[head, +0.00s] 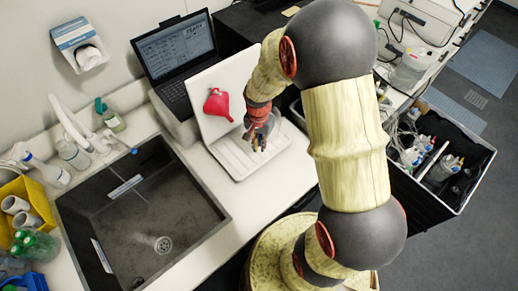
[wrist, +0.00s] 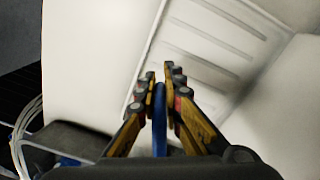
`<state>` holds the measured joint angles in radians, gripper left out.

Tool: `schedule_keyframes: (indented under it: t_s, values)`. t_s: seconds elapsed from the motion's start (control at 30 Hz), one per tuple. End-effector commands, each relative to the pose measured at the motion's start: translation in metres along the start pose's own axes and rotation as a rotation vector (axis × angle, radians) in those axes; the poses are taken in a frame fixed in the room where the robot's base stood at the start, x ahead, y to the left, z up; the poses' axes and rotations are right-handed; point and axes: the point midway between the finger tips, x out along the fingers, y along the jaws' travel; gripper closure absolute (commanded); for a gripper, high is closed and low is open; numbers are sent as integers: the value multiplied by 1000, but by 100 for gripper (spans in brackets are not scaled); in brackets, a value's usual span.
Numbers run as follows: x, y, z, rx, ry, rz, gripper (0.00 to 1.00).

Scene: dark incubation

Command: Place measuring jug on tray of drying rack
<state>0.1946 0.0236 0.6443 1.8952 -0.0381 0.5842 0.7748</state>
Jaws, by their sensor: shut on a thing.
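The white drying rack (head: 204,88) stands beside the sink, with a red item hanging on its back panel. Its ridged tray (head: 232,163) reaches forward at the base and also shows in the wrist view (wrist: 262,62). My gripper (head: 259,143) is over the tray. In the wrist view my gripper (wrist: 165,100) is shut on a thin upright blue part, which looks like the measuring jug's handle (wrist: 159,118). The jug's body cannot be made out clearly; in the head view my gripper and arm cover much of that spot. I cannot tell whether the jug touches the tray.
A dark sink (head: 140,215) lies left of the rack, with a tap and bottles behind it. A laptop (head: 176,55) stands behind the rack. A black crate of bottles (head: 462,195) is at the right. Some white counter right of the tray is clear.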

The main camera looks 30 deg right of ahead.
Motion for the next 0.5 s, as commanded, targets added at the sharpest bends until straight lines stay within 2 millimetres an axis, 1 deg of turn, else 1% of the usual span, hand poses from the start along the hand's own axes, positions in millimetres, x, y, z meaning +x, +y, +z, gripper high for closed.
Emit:
schedule_keyframes:
  t_s: [0.03,0.3,0.5]
  values:
    - [6,-2,-4,0,-2,2,100]
    - [19,-9,-13,0,0,1,100]
    - [46,-10,-12,0,-2,2,100]
